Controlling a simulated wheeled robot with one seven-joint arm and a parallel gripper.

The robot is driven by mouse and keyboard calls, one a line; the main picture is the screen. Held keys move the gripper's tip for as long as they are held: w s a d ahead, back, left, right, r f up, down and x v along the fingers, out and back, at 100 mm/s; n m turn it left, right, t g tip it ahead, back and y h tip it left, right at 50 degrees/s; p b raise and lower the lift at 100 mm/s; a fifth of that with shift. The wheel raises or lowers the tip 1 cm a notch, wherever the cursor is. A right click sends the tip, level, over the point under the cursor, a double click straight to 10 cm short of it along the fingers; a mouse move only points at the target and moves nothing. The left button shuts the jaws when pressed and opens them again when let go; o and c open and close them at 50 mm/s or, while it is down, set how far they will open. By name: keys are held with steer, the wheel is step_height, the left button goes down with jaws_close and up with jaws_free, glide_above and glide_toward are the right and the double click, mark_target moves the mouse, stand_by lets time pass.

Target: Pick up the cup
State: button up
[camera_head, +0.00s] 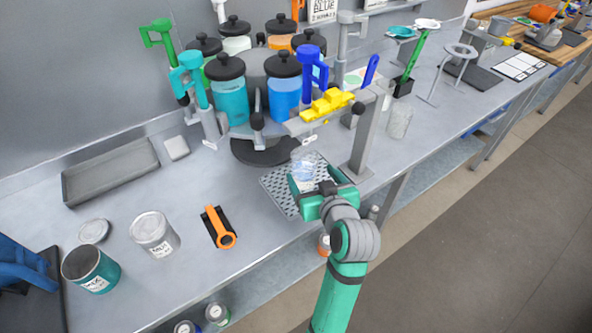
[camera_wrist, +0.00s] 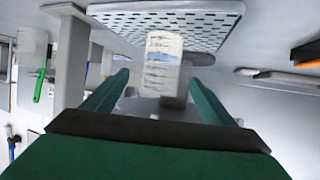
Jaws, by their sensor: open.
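A clear measuring cup (camera_head: 303,168) with bluish markings is at the perforated drip tray (camera_head: 280,200) under the dispenser. It also shows in the wrist view (camera_wrist: 163,62), in front of the tray (camera_wrist: 215,22). My gripper (camera_head: 310,181) is open at the front of the tray, its fingers pointing toward the cup. In the wrist view, the fingertips of my gripper (camera_wrist: 160,84) lie to either side of the cup, with gaps at both sides. The cup's lower part is partly hidden by the gripper in the head view.
A grey dispenser post (camera_head: 364,140) stands close right of my gripper. Another clear cup (camera_head: 398,120) stands farther right.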

mark_target(301, 158)
steer(key=x, duration=0.4)
steer(key=shift+w+a, duration=0.25)
steer(key=shift+a, duration=0.05)
steer(key=shift+x, duration=3.15)
steer(key=shift+w+d+r, duration=0.1)
steer(key=shift+d+r, duration=0.05)
steer(key=shift+r, duration=0.05)
steer(key=shift+c, duration=0.7)
steer(key=c, duration=1.2)
steer(key=shift+c, duration=0.2)
steer(key=shift+r, duration=0.2)
